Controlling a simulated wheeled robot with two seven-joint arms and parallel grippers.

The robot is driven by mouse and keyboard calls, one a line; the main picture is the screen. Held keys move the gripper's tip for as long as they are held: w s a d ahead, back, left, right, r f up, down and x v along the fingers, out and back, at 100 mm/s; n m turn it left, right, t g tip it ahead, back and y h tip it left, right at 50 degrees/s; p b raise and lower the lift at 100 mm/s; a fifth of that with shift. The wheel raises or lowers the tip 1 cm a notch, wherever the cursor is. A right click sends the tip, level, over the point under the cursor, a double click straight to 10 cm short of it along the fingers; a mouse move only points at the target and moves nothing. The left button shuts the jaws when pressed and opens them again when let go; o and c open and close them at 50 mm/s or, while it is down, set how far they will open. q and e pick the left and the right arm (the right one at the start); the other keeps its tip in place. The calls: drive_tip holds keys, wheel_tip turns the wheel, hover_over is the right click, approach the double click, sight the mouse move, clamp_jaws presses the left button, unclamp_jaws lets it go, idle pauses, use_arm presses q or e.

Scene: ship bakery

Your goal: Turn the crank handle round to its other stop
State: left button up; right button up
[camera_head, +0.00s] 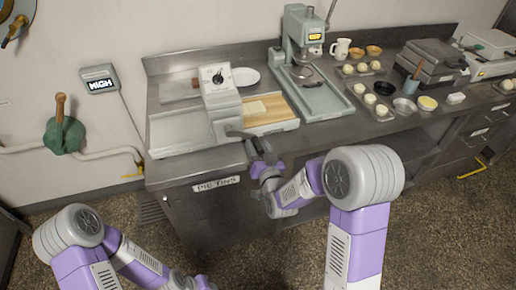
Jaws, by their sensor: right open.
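The dough sheeter (222,100) stands on the left end of the steel counter. A dark crank handle (237,133) shows at its front, low on the roller housing, and points toward my right gripper. My right gripper (259,148) is open at the counter's front edge, close to the handle's end. I cannot tell whether its fingers touch the handle or stand around it. The handle's outer end is partly hidden by the gripper. My left arm (135,262) is low at the bottom left, and its gripper is not visible.
A pale dough piece (254,107) lies on the sheeter's wooden board. A green valve with a wooden handle (60,108) is on the left wall. The floor in front is clear.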

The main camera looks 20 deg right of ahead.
drive_tip(key=shift+w, duration=0.15)
drive_tip(key=shift+c, duration=0.2)
clamp_jaws()
idle(0.3)
